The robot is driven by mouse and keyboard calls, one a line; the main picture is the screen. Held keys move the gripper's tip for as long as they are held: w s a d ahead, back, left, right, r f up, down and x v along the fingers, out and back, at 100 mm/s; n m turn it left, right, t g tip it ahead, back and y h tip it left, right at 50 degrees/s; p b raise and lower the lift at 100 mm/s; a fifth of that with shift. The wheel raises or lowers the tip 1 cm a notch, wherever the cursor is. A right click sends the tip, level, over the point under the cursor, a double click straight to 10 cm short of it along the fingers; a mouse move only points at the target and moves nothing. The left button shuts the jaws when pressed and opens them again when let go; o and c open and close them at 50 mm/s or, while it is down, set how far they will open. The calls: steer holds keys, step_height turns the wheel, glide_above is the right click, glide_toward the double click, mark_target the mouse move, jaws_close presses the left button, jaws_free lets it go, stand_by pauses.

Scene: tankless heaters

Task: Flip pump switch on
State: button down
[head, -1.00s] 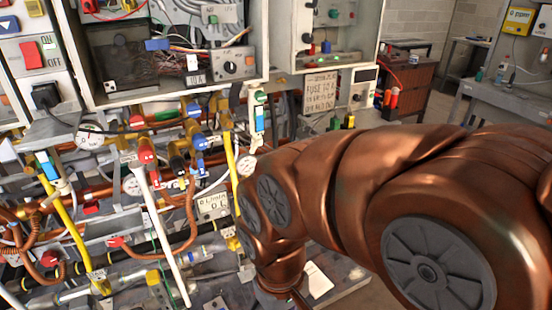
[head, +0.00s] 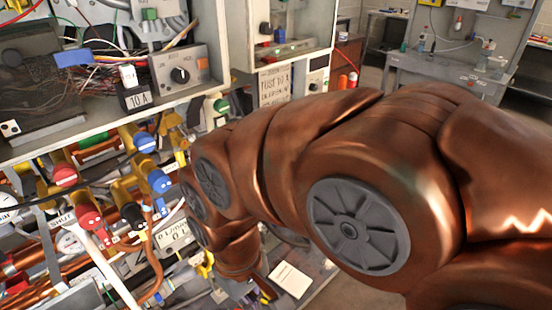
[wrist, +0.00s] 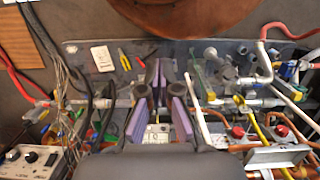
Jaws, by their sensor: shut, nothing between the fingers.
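No switch that I can surely name as the pump switch shows in the current views. In the head view, a grey control box (head: 180,76) with a black knob and a small orange part is at the upper left; I cannot tell if it belongs to the pump. In the wrist view, my gripper (wrist: 160,103) has purple-padded fingers and is shut with nothing held. It is above a bench with pipes and hoses. In the head view my copper-coloured arm hides the gripper.
Red-handled (head: 65,176) and blue-handled valves (head: 159,181) crowd the pipework on the left. A white card (head: 290,279) lies on the bench below my arm. In the wrist view, a box with knobs (wrist: 31,166) is at lower left. A workbench (head: 445,78) stands behind.

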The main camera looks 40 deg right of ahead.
steer(key=shift+w, duration=0.1)
steer(key=w+d+f+n+t+h+b, duration=0.1)
steer(key=w+d+n+t+h+b, duration=0.2)
steer(key=w+d, duration=0.75)
steer(key=w+d+f+t+h+b, duration=0.15)
steer(key=w+d+t+b, duration=0.45)
steer(key=d, duration=0.7)
steer(key=w+d+f+n+t+h+b, duration=0.1)
steer(key=w+d+n+h+b, duration=0.15)
steer(key=w+d, duration=0.85)
steer(key=w+d+f+n+t+y+b, duration=0.1)
steer(key=d+f+n+t+b, duration=0.15)
steer(key=d, duration=0.25)
steer(key=w+d+f+n+t+b, duration=0.1)
steer(key=d+f+n+t+b, duration=0.15)
steer(key=d+n+b, duration=0.2)
steer(key=s+f+n+t+y+b, duration=0.3)
steer(key=s+f+n+y, duration=0.2)
steer(key=shift+f+y+b, duration=0.3)
steer(key=shift+f+y, duration=0.1)
steer(key=shift+d, duration=0.1)
